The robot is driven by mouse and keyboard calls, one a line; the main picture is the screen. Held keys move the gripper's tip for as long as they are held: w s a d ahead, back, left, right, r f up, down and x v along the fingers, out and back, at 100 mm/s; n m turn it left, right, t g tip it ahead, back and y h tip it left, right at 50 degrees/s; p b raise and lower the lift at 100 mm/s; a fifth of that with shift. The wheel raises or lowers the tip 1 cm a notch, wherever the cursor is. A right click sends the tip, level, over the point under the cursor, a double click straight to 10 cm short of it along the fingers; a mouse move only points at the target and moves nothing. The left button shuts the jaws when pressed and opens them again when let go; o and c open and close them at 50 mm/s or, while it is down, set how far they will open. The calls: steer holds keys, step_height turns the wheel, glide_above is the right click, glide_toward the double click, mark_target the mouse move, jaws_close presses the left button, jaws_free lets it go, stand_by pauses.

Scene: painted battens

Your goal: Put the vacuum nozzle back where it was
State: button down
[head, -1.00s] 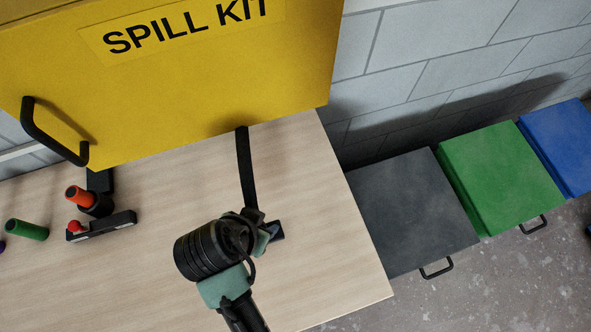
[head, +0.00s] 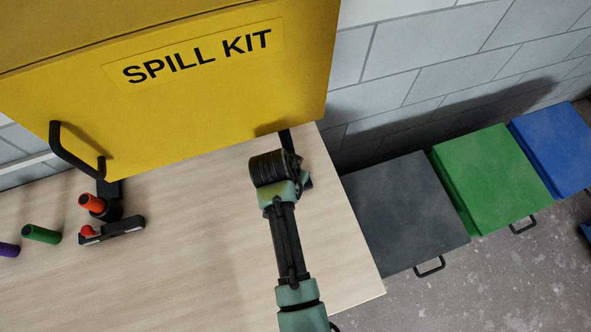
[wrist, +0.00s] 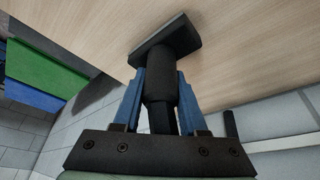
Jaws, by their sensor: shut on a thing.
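The black vacuum nozzle, with a wide flat foot and a round neck, fills the middle of the wrist view (wrist: 165,45). My gripper (wrist: 160,78) has its two blue fingers shut on the neck, one on each side. The foot is beyond the fingertips, close to the wooden tabletop; I cannot tell if it touches. In the head view, my wrist hides most of the nozzle and the fingers.
A black holder with a red knob (head: 110,231), an orange cylinder (head: 91,203) and a green one (head: 41,234) are at left. Grey, green and blue bins stand right.

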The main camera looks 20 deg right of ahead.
steer(key=shift+f, duration=0.15)
steer(key=shift+f, duration=0.2)
steer(key=shift+c, duration=2.3)
jaws_free()
steer(key=shift+r, duration=0.1)
steer(key=v, duration=1.2)
steer(key=shift+r+b, duration=0.15)
steer(key=shift+b, duration=0.2)
